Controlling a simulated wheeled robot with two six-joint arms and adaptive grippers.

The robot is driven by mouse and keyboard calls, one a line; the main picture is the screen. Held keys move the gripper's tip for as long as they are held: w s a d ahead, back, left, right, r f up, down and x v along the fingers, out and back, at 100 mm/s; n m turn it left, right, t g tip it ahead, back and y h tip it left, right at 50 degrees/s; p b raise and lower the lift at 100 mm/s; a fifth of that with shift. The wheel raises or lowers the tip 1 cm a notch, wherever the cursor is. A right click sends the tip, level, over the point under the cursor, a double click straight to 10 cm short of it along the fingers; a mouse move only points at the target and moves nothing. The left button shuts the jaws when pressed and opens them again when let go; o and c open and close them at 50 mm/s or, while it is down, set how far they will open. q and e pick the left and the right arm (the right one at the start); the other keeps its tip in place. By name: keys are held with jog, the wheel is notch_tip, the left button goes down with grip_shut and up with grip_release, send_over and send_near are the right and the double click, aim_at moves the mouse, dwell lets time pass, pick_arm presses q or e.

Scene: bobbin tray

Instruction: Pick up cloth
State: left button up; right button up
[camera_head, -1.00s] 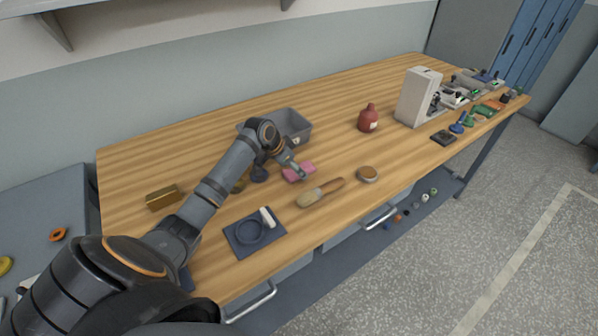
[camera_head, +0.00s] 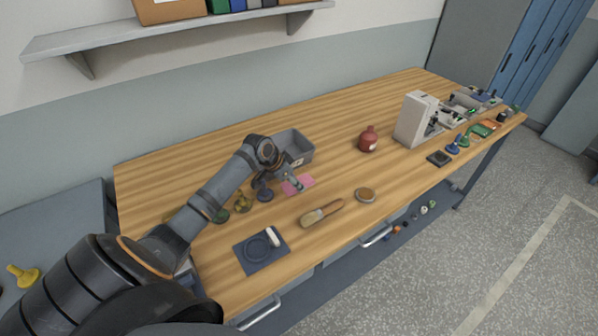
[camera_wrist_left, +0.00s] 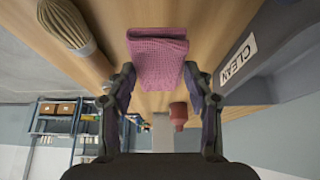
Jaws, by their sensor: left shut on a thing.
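The pink cloth (camera_head: 300,184) is at the middle of the wooden bench, in front of the grey bin (camera_head: 293,143). My left gripper (camera_head: 290,182) is at the cloth. In the left wrist view the checked pink cloth (camera_wrist_left: 158,55) lies between the fingertips of my left gripper (camera_wrist_left: 160,82), which is shut on it. I cannot tell from the head view whether the cloth is clear of the bench top. My right gripper is in neither view.
A dark mat (camera_head: 252,258) with a white piece is nearer the front edge. A red bottle (camera_head: 369,140) stands right of the bin, with clear bench between. A white machine (camera_head: 414,119) stands farther right.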

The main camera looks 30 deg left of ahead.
pick_arm(q)
jog(key=s+r+p, duration=0.6)
jog(key=s+p, duration=0.3)
jog(key=s, duration=0.2)
jog(key=shift+s+r, duration=0.2)
jog(key=shift+r, duration=0.2)
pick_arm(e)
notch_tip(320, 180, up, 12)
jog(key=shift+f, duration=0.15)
